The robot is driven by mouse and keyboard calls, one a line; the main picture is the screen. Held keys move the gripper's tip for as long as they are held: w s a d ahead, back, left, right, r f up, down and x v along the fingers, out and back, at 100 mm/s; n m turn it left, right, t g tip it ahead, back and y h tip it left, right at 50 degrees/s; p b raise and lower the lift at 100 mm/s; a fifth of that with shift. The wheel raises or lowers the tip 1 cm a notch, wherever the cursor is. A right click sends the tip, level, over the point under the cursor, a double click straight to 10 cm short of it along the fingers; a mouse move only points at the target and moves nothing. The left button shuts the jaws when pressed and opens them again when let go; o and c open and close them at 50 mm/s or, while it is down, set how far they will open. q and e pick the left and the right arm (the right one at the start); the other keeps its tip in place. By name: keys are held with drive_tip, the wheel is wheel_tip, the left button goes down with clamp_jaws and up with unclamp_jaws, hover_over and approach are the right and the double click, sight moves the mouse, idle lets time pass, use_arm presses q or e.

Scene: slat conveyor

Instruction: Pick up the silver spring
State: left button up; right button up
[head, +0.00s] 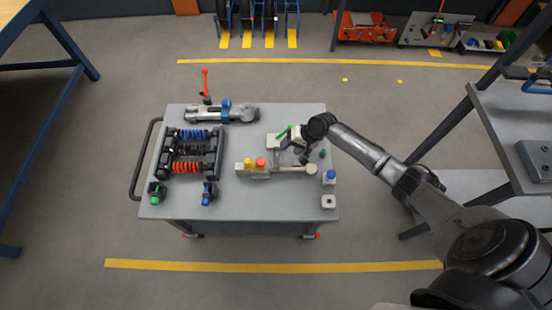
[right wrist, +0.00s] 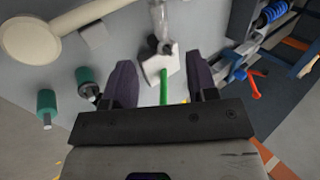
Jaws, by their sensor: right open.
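I cannot clearly pick out a silver spring. The black spring rack (head: 217,148) on the left of the cart holds a blue spring (head: 193,134), a dark middle row (head: 191,150) whose colour is hard to tell, and a red spring (head: 187,167). The blue spring also shows at the top right of the right wrist view (right wrist: 272,12). My right gripper (head: 297,143) is over the right half of the cart, well away from the rack. Its fingers (right wrist: 162,88) are apart, with a green rod (right wrist: 163,88) and a white block (right wrist: 158,66) seen between them. My left gripper is out of view.
The front middle is clear. A grey shelf (head: 515,125) stands at right.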

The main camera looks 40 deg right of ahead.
sight(276, 155)
drive_tip(key=shift+b+x, duration=0.3)
drive_tip(key=shift+x, duration=1.1)
drive_tip(key=b+x, duration=0.2)
drive_tip(key=x, duration=0.3)
drive_tip(key=shift+a, duration=0.15)
drive_tip(key=shift+s, duration=0.1)
drive_tip(key=shift+c, duration=1.3)
clamp_jaws()
